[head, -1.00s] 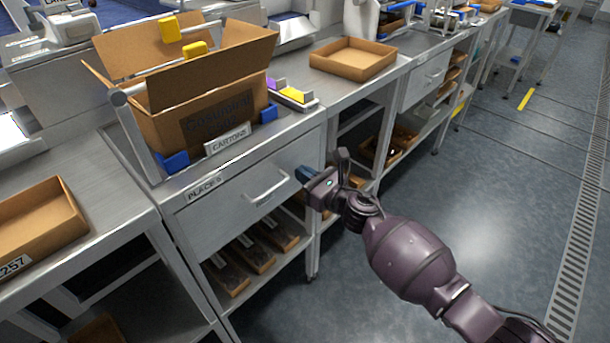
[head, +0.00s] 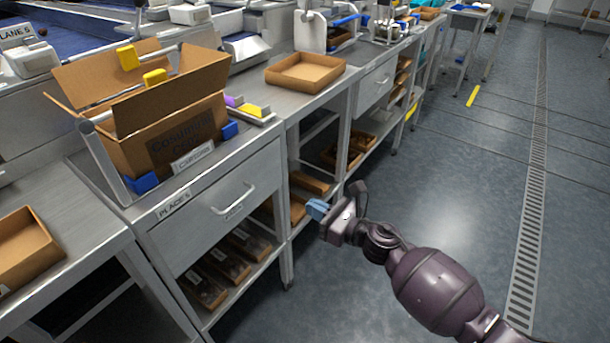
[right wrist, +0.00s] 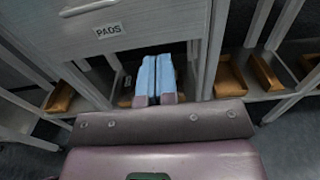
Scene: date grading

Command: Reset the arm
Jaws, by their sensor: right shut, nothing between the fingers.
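My right gripper (head: 317,209) is in the head view, in front of the bench and over the floor beside the lower shelf. Its blue fingers are closed together with nothing between them. In the right wrist view the closed fingers (right wrist: 155,78) point at the space below a drawer (right wrist: 110,25) labelled PADS. The same drawer (head: 215,205) is shut in the head view, and the gripper is apart from its handle. My left gripper is not in view.
An open cardboard carton (head: 180,125) stands on the bench above the drawer. An empty brown tray (head: 305,87) lies further along the bench. Trays with dark contents (head: 205,287) sit on the lower shelf. The floor (head: 440,190) to the right is clear.

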